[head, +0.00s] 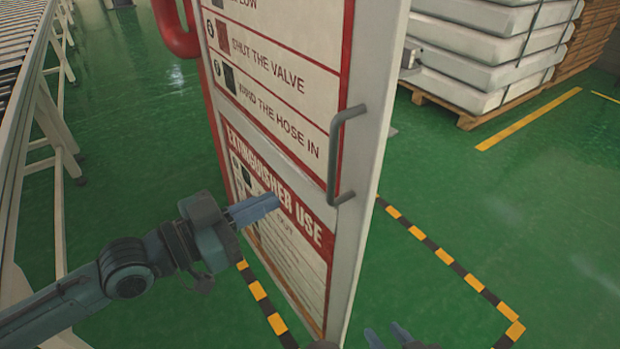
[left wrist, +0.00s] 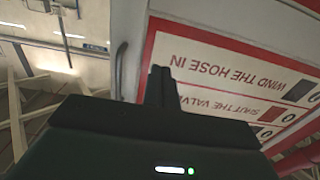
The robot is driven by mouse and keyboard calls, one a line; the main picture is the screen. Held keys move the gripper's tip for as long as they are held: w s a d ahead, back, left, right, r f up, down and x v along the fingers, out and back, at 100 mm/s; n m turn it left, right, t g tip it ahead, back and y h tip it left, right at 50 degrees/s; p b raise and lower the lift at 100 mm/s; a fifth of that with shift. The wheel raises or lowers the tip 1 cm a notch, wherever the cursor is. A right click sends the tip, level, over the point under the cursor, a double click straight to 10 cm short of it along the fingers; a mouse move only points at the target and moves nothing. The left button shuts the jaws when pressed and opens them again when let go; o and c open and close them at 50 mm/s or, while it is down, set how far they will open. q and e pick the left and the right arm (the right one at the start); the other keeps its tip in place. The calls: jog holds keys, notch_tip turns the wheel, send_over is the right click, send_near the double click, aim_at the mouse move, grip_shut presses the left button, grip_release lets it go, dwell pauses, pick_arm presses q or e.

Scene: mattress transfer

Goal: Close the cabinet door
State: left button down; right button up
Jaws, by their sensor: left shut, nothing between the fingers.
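The cabinet door (head: 375,110) stands upright in the middle of the head view, its free edge toward me, so it stands open. It is a white panel with red-bordered instruction signs (head: 285,70) and a grey bar handle (head: 337,150) near the free edge. The handle also shows in the left wrist view (left wrist: 121,70). My left gripper (head: 275,203) is shut and empty, in front of the door's sign side, left of and below the handle; whether it touches is unclear. My right gripper (head: 388,336) shows only its fingertips at the bottom edge, spread apart, right of the door.
A red pipe (head: 180,42) is behind the door's left side. A roller conveyor (head: 25,100) runs along the left. Wrapped white slabs (head: 490,50) on a pallet (head: 480,110) stand at the back right. Yellow-black floor tape (head: 460,270) outlines clear green floor around the door.

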aim_at(326, 175)
pick_arm(q)
jog(key=p+x, duration=0.1)
jog(key=x, duration=0.8)
jog(key=shift+d, duration=0.1)
